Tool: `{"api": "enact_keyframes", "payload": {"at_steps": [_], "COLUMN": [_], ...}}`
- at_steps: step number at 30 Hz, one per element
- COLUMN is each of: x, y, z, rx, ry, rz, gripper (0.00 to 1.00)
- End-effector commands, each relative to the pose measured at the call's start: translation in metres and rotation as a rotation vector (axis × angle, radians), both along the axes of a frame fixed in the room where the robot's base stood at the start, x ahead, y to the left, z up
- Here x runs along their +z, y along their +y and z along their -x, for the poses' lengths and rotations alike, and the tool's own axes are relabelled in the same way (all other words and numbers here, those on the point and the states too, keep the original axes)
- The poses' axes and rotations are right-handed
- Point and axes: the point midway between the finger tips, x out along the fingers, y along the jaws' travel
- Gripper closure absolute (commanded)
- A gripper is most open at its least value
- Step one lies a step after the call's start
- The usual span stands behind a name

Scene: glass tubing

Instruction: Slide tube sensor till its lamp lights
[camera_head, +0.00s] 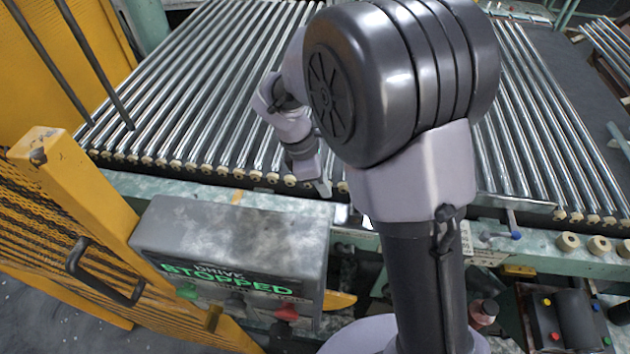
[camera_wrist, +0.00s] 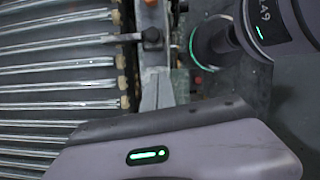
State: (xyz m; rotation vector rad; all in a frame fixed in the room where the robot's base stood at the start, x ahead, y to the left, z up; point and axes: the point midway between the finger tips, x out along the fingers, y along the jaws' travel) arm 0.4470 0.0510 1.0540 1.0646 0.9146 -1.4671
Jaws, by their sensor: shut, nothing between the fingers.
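A short metal rod with a dark knob (camera_wrist: 152,36) reaches over the tube ends from the rail in the wrist view. It may be part of the tube sensor, but I cannot tell. In the head view, a small post with a blue knob (camera_head: 515,234) stands at the rail right of my arm. No lit sensor lamp can be made out. My gripper (camera_head: 324,187) is shut and empty, low over the front ends of the tubes, left of my arm. In the wrist view its grey tip (camera_wrist: 156,88) is beside the rail, apart from the dark knob.
Glass tubes (camera_head: 185,85) lie in parallel rows across the conveyor. A grey drive box (camera_head: 235,240) reads STOPPED in green, with coloured knobs below. A yellow mesh guard (camera_head: 75,190) stands at left. A dark box with coloured buttons (camera_head: 560,320) is at lower right.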

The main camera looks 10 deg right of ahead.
Motion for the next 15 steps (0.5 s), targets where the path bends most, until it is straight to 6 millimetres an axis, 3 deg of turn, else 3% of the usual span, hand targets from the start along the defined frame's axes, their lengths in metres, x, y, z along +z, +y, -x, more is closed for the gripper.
{"api": "enact_keyframes", "payload": {"at_steps": [1, 5, 9, 15], "x": [-0.015, -0.041, -0.043, -0.044], "y": [-0.004, -0.012, -0.035, -0.050], "z": [0.001, 0.002, 0.005, 0.008], "rx": [-0.003, -0.003, -0.007, -0.004], "ry": [0.001, 0.002, -0.001, 0.001], "rz": [0.000, 0.000, -0.001, -0.001], "gripper": [1.00, 1.00, 1.00, 1.00]}}
